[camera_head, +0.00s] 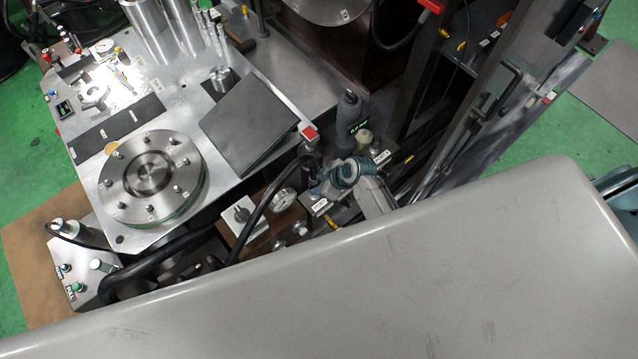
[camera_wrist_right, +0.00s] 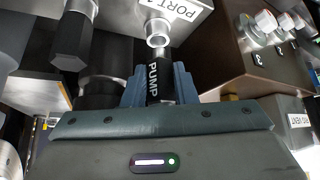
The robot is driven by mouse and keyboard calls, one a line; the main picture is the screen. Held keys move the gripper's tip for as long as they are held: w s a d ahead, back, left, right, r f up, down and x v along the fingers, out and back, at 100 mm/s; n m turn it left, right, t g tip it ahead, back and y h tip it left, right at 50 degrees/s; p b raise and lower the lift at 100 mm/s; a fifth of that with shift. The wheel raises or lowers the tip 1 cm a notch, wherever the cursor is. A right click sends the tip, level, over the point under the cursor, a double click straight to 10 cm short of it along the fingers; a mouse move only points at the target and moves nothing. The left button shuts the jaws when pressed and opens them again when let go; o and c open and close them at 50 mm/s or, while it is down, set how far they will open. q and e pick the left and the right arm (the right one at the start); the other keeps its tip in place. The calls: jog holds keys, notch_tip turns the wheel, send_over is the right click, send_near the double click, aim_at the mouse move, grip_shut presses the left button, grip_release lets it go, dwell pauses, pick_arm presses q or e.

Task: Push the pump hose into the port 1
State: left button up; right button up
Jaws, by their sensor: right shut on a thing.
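In the right wrist view, the pump hose (camera_wrist_right: 153,82) is a black cylinder with white PUMP lettering and a metal end. My right gripper (camera_wrist_right: 160,88) is shut on it, with a teal finger on each side. The hose's metal end lines up with the metal fitting of port 1 (camera_wrist_right: 158,32), just below the PORT 1 label. The two look very close or touching; I cannot tell whether the end is inside. In the head view, my right gripper (camera_head: 330,184) is by the hydraulic block, and the held hose is hard to make out there. My left gripper is not in view.
In the head view, a dark bottle-like part (camera_head: 349,118) stands behind the gripper, and a pressure gauge (camera_head: 284,200) sits to its left. A round bolted flange (camera_head: 150,172) is on the metal table. In the wrist view, a black fitting (camera_wrist_right: 73,42) hangs left of the port.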

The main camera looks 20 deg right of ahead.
jog(key=shift+f+b, duration=1.2)
jog(key=shift+f, duration=0.35)
dwell(0.7)
jog(key=o, duration=1.1)
jog(key=shift+c, duration=0.2)
jog(key=b+v, duration=0.1)
jog(key=v, duration=1)
